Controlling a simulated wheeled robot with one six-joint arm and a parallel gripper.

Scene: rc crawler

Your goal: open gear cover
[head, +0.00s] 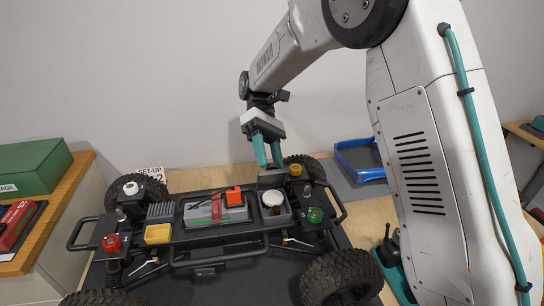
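The crawler chassis (222,255) sits on a dark surface, with its wheels at the corners. My gripper (270,164) points down over the far right part of the chassis. Its two teal fingers stand apart with a narrow gap between them. The fingertips are just above or at a small dark grey box (271,178), which may be the gear cover; I cannot tell whether they touch it.
A grey battery pack (216,212) with an orange plug (233,196), a yellow block (158,234) and a red knob (111,243) are on the chassis. A blue tray (358,160) is behind right. A green box (30,166) stands at left.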

